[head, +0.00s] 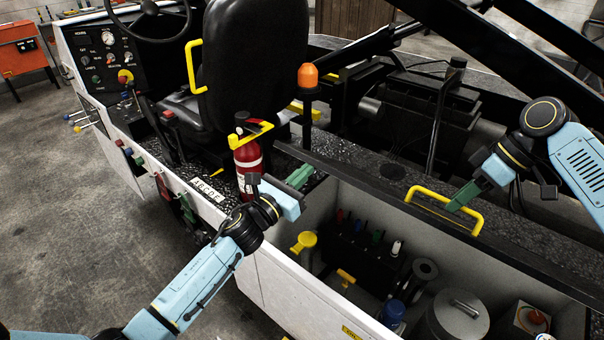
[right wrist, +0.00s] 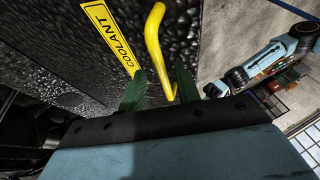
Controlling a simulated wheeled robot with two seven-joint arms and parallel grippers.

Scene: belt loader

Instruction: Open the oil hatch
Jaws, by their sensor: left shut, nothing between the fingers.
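A black speckled lid or panel bears a yellow bar handle (head: 447,207); the handle also shows in the right wrist view (right wrist: 154,50), beside a yellow COOLANT label (right wrist: 109,37). My right gripper (head: 463,196) is at this handle, its green fingers (right wrist: 160,90) open with the handle's end between them. My left gripper (head: 299,183) is shut and empty, near the left end of an open compartment (head: 322,293). No label reading oil is legible, so I cannot tell which hatch is the oil hatch.
A black seat (head: 252,60) and control panel (head: 110,52) stand at the upper left. Concrete floor (head: 60,220) is clear on the left.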

